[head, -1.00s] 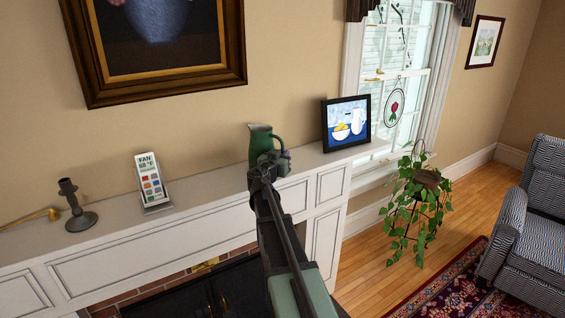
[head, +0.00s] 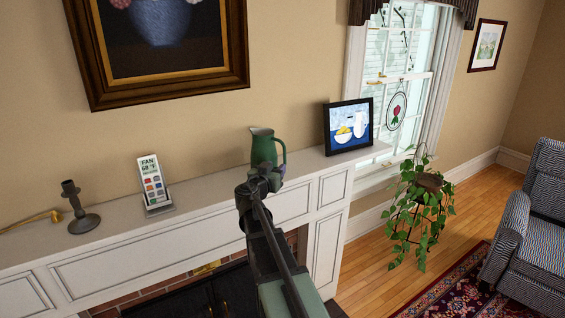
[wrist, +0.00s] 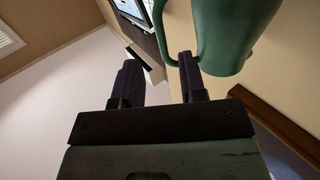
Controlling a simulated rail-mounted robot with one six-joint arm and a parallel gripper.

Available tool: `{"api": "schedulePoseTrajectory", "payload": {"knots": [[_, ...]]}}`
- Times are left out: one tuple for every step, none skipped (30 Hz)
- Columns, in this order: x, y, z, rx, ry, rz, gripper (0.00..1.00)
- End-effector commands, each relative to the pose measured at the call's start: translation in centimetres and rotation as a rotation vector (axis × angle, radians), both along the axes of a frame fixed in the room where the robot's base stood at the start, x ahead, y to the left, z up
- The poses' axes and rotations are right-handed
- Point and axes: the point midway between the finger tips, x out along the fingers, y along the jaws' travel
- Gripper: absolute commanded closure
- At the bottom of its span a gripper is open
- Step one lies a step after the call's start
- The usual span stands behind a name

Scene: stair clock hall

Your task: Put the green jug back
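The green jug (head: 263,147) is upright at the mantelpiece (head: 215,206), left of the small framed still-life picture (head: 348,126). Its handle is on its right side. My gripper hides its lower edge in the head view. My gripper (head: 271,174) is in front of the jug's lower part. In the wrist view, the two fingers of my gripper (wrist: 160,72) are apart with nothing between them. The jug (wrist: 228,30) is above and right there, its handle (wrist: 162,32) just past the fingertips. I cannot tell whether the right finger touches it.
A remote in a stand (head: 152,182) and a dark candlestick (head: 78,208) stand on the mantel to the left, beside a brass-coloured rod (head: 42,219). A hanging plant (head: 415,205) is by the window. Bare mantel lies between remote and jug.

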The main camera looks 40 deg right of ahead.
Motion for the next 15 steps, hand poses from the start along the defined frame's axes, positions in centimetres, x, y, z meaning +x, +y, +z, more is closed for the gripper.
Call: {"api": "schedulePoseTrajectory", "payload": {"knots": [[-0.8, 1.3, 0.0, 0.000, 0.000, 0.003, 0.62], [-1.1, 1.8, 0.0, 0.000, 0.000, 0.003, 0.62], [-1.4, 2.4, 0.0, 0.000, 0.000, 0.002, 0.62], [-1.6, 2.9, 0.0, 0.000, 0.000, 0.002, 0.62], [-1.8, 3.2, 0.0, 0.000, 0.000, 0.002, 0.62], [-1.9, 3.5, 0.0, 0.000, 0.000, 0.002, 0.62], [-2.0, 3.7, 0.0, 0.000, 0.000, 0.001, 0.62], [-2.0, 3.8, 0.0, 0.000, 0.000, 0.000, 0.62], [-2.1, 3.8, 0.0, 0.000, 0.000, 0.000, 0.62], [-2.1, 3.8, 0.0, 0.000, 0.000, 0.000, 0.62], [-2.0, 3.8, 0.0, 0.000, 0.000, 0.000, 0.62], [-2.0, 3.8, 0.0, 0.000, 0.000, 0.000, 0.62], [-2.0, 3.8, 0.0, 0.000, 0.000, 0.000, 0.62], [-2.0, 3.8, 0.0, 0.001, 0.000, -0.001, 0.62], [-2.2, 4.0, -0.2, 0.006, 0.007, -0.003, 0.62]]}}
